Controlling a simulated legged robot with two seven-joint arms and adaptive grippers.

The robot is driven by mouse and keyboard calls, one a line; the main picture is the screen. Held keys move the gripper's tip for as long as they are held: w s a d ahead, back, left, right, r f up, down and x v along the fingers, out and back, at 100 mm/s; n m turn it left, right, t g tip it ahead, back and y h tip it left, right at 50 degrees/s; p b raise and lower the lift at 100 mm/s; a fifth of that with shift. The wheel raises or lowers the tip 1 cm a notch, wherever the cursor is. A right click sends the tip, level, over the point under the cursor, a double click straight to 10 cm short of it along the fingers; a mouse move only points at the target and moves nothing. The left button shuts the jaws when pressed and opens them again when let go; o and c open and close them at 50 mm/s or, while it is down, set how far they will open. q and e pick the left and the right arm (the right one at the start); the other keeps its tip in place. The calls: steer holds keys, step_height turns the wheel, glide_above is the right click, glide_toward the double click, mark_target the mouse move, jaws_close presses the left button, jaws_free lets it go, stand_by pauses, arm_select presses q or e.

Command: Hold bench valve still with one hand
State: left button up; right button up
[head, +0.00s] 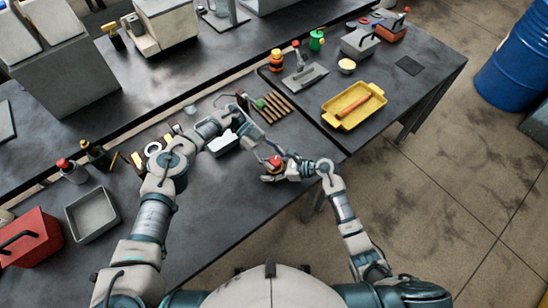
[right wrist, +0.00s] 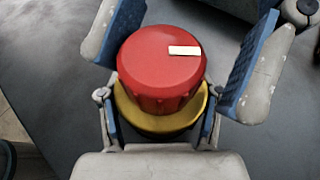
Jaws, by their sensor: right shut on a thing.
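The bench valve (head: 273,162) has a round red knob with a pale mark on top and a yellow base. It stands upright near the front edge of the bench. In the right wrist view the valve (right wrist: 163,70) sits between the two blue-padded fingers of my right gripper (right wrist: 184,62). That gripper (head: 280,169) comes from the right and is shut on the valve's lower part. The finger contact is partly hidden under the knob. My left gripper (head: 260,147) reaches down from behind, close to the valve; it is too small to tell whether its fingers are open.
A yellow tray (head: 345,113) with an orange-handled tool is on the right bench. A grey tray (head: 93,214) and red toolbox (head: 30,238) stand left. The front middle bench is clear.

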mark_target(274, 158)
stand_by(0.7)
arm_select(q)
steer(key=shift+r, duration=0.15)
step_height(274, 158, up, 10)
steer(key=shift+w+f, duration=0.1)
steer(key=shift+f, duration=0.1)
